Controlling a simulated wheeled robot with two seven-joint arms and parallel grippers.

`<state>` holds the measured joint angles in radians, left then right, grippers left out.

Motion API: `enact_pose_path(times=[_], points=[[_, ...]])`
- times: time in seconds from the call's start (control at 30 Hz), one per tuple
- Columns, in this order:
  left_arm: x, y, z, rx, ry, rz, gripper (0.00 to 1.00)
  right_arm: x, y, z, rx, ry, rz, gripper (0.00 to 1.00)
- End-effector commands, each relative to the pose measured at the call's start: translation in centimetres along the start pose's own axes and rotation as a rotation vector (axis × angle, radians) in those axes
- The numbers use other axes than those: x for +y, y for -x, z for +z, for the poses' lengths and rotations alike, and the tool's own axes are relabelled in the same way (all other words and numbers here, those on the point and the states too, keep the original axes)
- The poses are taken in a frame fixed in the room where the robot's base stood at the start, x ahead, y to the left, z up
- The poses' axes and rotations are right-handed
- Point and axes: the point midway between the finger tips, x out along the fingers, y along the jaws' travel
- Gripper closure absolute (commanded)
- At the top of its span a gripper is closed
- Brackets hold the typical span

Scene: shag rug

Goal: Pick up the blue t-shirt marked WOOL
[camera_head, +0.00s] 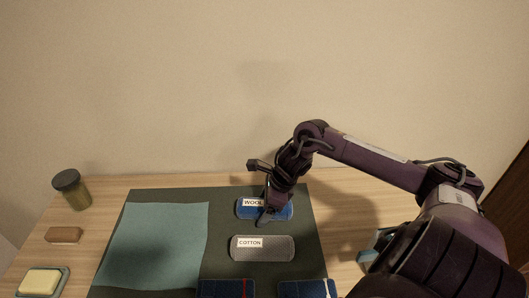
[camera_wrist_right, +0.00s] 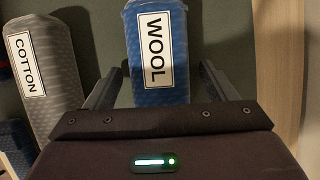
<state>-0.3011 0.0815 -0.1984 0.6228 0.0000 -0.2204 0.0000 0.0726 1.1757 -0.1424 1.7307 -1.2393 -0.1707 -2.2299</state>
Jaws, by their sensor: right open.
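The blue t-shirt (camera_head: 283,212) is a rolled bundle with a white WOOL label, lying on the dark mat (camera_head: 222,247). In the right wrist view the blue t-shirt (camera_wrist_right: 158,86) stretches up from between the fingers, its label readable. My right gripper (camera_head: 266,218) is over it in the head view, covering part of it. In the wrist view my right gripper (camera_wrist_right: 162,88) is open, with one finger on each side of the roll and visible gaps. I cannot tell whether the fingertips touch the mat. My left gripper is not in view.
A grey roll marked COTTON (camera_head: 275,248) lies in front of the blue one. Two dark blue plaid rolls (camera_head: 222,289) are at the front edge. A teal cloth (camera_head: 150,245) covers the mat's left side. A jar (camera_head: 72,190), a brown block (camera_head: 64,235) and a soap dish (camera_head: 63,285) stand left.

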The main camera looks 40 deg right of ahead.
Motion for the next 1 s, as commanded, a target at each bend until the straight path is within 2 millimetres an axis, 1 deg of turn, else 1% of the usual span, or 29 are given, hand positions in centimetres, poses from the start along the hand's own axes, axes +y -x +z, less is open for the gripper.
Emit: enact_pose_path(times=[0.17,0.2,0.6,0.87,1.0], points=[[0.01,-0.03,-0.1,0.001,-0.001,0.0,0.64,0.0,-0.08,-0.02,0.001,0.001,0.0,0.22],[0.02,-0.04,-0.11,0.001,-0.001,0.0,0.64,-0.01,-0.07,-0.03,0.001,0.001,0.0,0.23],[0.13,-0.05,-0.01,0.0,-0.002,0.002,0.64,-0.01,-0.04,-0.02,0.001,0.001,0.0,0.74],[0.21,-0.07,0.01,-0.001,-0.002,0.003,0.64,-0.05,0.09,0.05,0.0,0.001,-0.001,0.74],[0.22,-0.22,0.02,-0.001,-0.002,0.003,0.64,-0.12,0.74,0.32,0.0,0.004,-0.003,0.74]])
